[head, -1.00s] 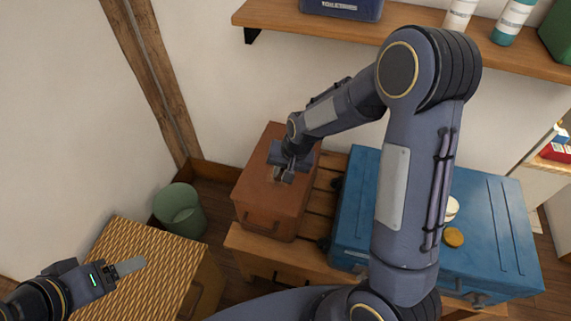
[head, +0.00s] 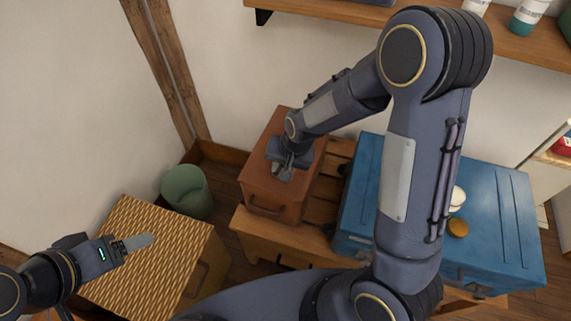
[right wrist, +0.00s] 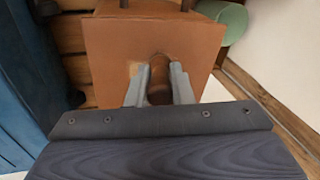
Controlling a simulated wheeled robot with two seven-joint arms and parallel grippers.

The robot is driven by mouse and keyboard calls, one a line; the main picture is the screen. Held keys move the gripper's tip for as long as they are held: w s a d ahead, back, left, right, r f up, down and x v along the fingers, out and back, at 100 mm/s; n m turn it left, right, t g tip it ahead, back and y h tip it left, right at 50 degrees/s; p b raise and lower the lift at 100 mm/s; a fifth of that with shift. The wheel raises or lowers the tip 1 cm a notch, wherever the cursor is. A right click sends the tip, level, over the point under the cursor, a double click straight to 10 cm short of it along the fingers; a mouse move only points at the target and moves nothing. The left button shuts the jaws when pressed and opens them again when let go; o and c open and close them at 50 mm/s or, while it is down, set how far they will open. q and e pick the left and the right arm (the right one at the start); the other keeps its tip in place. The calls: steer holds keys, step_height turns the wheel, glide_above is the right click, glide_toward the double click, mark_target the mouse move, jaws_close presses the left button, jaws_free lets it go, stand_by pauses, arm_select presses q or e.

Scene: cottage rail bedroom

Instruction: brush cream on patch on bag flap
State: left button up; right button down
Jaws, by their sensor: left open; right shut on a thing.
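The brown leather bag (head: 262,187) stands on the wooden bench. My right gripper (head: 284,172) is over the bag's top, shut on a brown, rounded thing, likely the brush (right wrist: 159,85), seen between the fingers in the right wrist view. Its lower end is hard to make out and I cannot tell whether it touches the flap. A paler patch (right wrist: 134,70) shows on the bag's surface beside the left finger. A white round pot (head: 457,197), perhaps the cream, and a golden disc (head: 457,228) sit on the blue case. My left gripper (head: 143,242) is open and empty above the woven hamper.
The blue case (head: 494,220) stands right of the bag on the slatted bench (head: 322,191), partly behind my right arm. The woven hamper (head: 165,262) is at the lower left, with a green bin (head: 187,194) behind it. A wall shelf (head: 335,22) holds bottles above.

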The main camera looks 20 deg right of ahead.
steer(key=shift+w+a, duration=0.1)
steer(key=shift+w, duration=0.05)
steer(key=shift+w+d+b, duration=0.25)
steer(key=shift+w+d, duration=0.7)
steer(key=shift+w, duration=0.35)
steer(key=shift+w+d+b, duration=0.25)
steer(key=shift+w+d, duration=0.7)
steer(key=shift+w, duration=0.3)
steer(key=shift+w+d, duration=0.8)
steer(key=shift+w, duration=0.3)
steer(key=shift+w+d, duration=0.8)
steer(key=shift+w, duration=0.25)
steer(key=shift+w+d, duration=0.8)
steer(key=shift+w, duration=0.3)
steer(key=shift+w+a, duration=0.35)
steer(key=shift+a, duration=0.15)
steer(key=shift+s+a, duration=1.5)
steer(key=shift+s, duration=0.5)
steer(key=shift+s+a, duration=1.4)
steer(key=shift+s, duration=0.55)
steer(key=shift+s+a, duration=1.4)
steer(key=shift+s, duration=0.5)
steer(key=shift+w+a, duration=0.4)
steer(key=shift+a, duration=0.1)
steer(key=shift+w+d, duration=1.45)
steer(key=shift+w, duration=0.5)
steer(key=shift+w+d, duration=1.45)
steer(key=shift+w, duration=0.45)
steer(key=shift+w+d, duration=1.45)
steer(key=shift+w, duration=0.5)
